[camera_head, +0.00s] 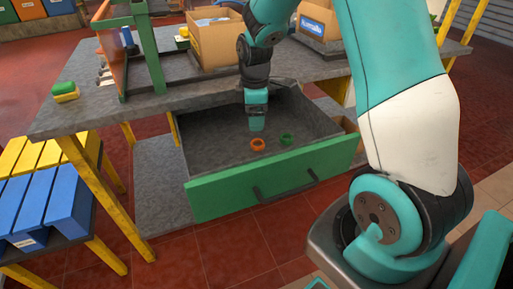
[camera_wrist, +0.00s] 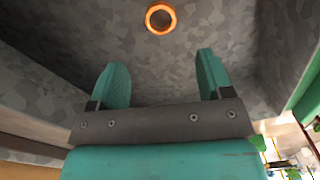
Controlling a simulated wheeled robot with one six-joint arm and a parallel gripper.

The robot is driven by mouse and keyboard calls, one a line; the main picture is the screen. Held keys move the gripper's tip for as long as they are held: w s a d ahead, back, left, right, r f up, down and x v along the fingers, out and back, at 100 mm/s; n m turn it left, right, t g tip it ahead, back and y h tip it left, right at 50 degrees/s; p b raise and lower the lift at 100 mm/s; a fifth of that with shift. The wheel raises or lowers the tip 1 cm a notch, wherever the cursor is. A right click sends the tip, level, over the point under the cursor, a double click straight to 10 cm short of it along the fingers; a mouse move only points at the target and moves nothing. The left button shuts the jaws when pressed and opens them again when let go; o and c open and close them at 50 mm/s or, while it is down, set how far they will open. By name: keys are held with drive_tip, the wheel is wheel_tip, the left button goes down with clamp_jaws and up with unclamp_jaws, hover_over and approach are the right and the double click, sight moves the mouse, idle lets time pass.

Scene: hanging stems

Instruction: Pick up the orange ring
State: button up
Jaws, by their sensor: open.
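The orange ring (camera_head: 258,145) lies flat on the floor of an open drawer (camera_head: 265,180) with a green front. My gripper (camera_head: 256,125) points down into the drawer, just behind and above the orange ring. In the wrist view the orange ring (camera_wrist: 160,18) sits near the top edge, ahead of the two spread teal fingers of my gripper (camera_wrist: 157,80). The fingers are apart with nothing between them. The green ring is not visible in the wrist view.
The drawer hangs under a grey workbench (camera_head: 100,95); its walls surround my gripper. On the bench stand a cardboard box (camera_head: 215,42), a green frame (camera_head: 150,50) and a green-yellow sponge (camera_head: 65,92). Blue and yellow slatted stools (camera_head: 45,205) stand at left.

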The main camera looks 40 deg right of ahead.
sight(257, 139)
wheel_tip(257, 139, down, 4)
drive_tip(key=shift+r, duration=0.2)
drive_tip(key=shift+s+d+f+b, duration=0.1)
drive_tip(key=shift+f+b, duration=0.15)
drive_tip(key=shift+f, duration=1.1)
drive_tip(key=shift+s+d+f+b, duration=0.1)
drive_tip(key=shift+f+b, duration=0.15)
drive_tip(key=shift+f, duration=1.05)
drive_tip(key=c, duration=1)
drive_tip(key=shift+r, duration=0.15)
